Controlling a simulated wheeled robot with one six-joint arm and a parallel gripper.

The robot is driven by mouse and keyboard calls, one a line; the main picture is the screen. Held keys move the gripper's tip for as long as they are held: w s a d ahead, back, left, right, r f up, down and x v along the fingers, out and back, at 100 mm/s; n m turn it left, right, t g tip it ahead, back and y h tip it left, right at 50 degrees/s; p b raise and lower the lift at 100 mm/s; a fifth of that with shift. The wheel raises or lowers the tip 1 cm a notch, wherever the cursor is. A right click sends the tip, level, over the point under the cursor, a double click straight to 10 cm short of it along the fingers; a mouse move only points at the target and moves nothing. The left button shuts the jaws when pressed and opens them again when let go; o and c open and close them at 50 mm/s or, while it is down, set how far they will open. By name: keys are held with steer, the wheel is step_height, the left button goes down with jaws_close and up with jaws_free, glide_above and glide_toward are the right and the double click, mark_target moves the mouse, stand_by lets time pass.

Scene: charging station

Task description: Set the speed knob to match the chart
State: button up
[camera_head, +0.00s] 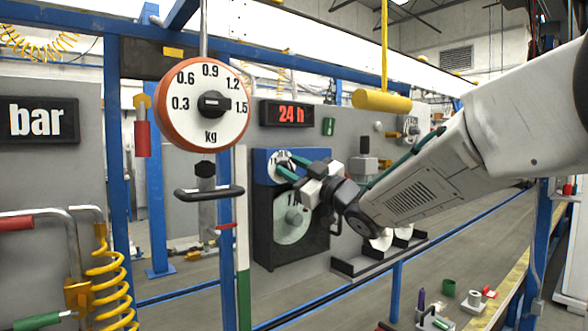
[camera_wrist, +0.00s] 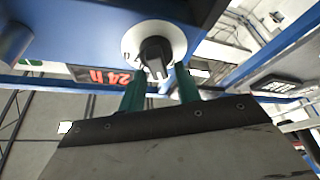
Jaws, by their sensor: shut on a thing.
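A dark knob (camera_wrist: 157,56) sits on a round white dial on a blue panel (camera_head: 262,163). In the head view, the dial (camera_head: 277,158) is partly covered by my gripper (camera_head: 287,166). The green fingers of my gripper (camera_wrist: 161,80) are at the knob, one on each side, shut on it. The dial's markings are too small to read. Below it, a black recorder box (camera_head: 262,225) holds a round pale chart (camera_head: 290,232), partly hidden by my gripper; its writing is not fully readable. A display (camera_head: 287,113) above reads "24 h" in red.
A round orange-rimmed kg scale (camera_head: 203,105) hangs at the left of the recorder. A black bar handle (camera_head: 209,192) hangs below it. A yellow cylinder (camera_head: 381,100) hangs above my arm. A "bar" display (camera_head: 38,120) is far left.

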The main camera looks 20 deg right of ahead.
steer(key=n+g, duration=0.1)
steer(key=n, duration=0.2)
steer(key=n+g+y, duration=0.1)
steer(key=n, duration=0.3)
steer(key=shift+f+g+y, duration=0.15)
steer(key=shift+g+y, duration=0.15)
steer(key=shift+g, duration=0.1)
steer(key=shift+a+n, duration=0.1)
steer(key=shift+n, duration=0.4)
steer(key=o, duration=0.6)
steer(key=v, duration=0.8)
steer(key=shift+w, duration=0.1)
